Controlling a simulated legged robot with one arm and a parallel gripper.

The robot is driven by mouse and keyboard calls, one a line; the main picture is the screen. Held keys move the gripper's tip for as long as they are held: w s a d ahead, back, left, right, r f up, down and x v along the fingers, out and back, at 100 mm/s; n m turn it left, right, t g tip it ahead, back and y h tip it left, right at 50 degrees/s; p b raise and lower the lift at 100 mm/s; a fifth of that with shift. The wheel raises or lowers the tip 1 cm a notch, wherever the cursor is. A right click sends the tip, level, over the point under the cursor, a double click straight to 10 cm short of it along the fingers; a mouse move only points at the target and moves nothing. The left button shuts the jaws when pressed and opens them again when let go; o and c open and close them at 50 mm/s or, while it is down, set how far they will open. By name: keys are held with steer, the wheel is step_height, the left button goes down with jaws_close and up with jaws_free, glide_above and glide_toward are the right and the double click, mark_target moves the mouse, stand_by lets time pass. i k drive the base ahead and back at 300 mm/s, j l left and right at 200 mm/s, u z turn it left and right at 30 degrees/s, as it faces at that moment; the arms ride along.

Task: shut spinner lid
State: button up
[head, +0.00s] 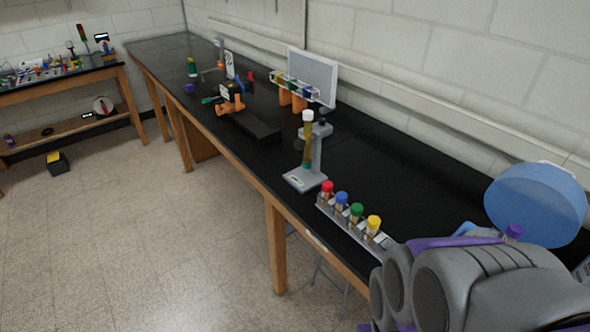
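The spinner lid (537,205) is a round, blue, see-through disc at the right of the head view. It stands raised and tilted up near the wall, so the spinner looks open. The spinner's body is almost wholly hidden behind my grey and purple arm, which fills the lower right corner. A small purple piece (514,232) shows in front of the lid's lower part; I cannot tell what it belongs to. My gripper cannot be made out, and I cannot tell whether anything touches the lid.
A rack (345,222) with red, blue, green and yellow capped tubes stands at the near edge of the black bench (400,160), left of my arm. A grey stand (305,179) holds a tall tube behind it. Bare bench lies between the stand and the lid.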

mark_target(547, 198)
steer(key=l+z, duration=0.4)
steer(key=k+l+z, duration=0.1)
steer(key=l+z, duration=0.15)
steer(key=z, duration=0.15)
